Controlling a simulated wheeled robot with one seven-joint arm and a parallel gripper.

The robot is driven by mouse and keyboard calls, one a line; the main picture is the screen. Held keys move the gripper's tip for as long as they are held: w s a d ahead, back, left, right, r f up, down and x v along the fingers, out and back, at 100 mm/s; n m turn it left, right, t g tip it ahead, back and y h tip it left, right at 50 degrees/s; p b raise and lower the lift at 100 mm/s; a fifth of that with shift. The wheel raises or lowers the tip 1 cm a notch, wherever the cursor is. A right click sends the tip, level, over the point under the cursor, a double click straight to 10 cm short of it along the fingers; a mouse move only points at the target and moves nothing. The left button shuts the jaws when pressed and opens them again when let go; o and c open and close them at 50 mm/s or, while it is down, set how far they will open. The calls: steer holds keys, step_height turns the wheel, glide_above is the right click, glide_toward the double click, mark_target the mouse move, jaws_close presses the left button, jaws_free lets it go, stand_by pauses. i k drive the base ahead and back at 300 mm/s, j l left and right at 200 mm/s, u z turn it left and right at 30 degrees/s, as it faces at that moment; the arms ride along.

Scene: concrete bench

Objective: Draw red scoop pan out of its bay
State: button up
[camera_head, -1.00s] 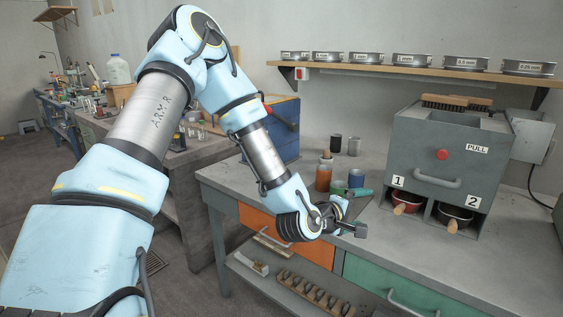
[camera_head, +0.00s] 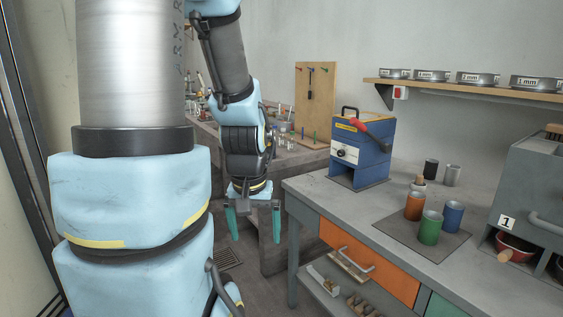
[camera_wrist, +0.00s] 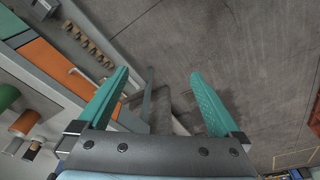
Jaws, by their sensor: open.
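The red scoop pan (camera_head: 517,242) sits in bay 1 of the grey box (camera_head: 549,180) at the right edge of the head view. Its wooden handle (camera_head: 504,256) sticks out at the front. My gripper (camera_head: 254,222) hangs fingers down, left of the bench and well away from the pan. Its green fingers are spread with nothing between them. In the wrist view the open fingers (camera_wrist: 160,85) point over the floor. The pan does not show there, and the box's right part is cut off in the head view.
Orange (camera_head: 414,206), green (camera_head: 430,228) and blue (camera_head: 453,216) cups stand on a dark mat between my gripper and the grey box. A blue machine (camera_head: 362,150) stands at the bench's left end. The floor below my gripper is clear.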

mark_target(508, 246)
steer(key=l+u, duration=0.15)
steer(key=l, duration=0.3)
steer(key=k+l+u, duration=0.15)
steer(key=l, duration=0.3)
steer(key=k+l+u, duration=0.15)
steer(key=l, duration=0.3)
steer(key=l+u, duration=0.15)
steer(key=l, duration=0.3)
steer(key=k, duration=0.05)
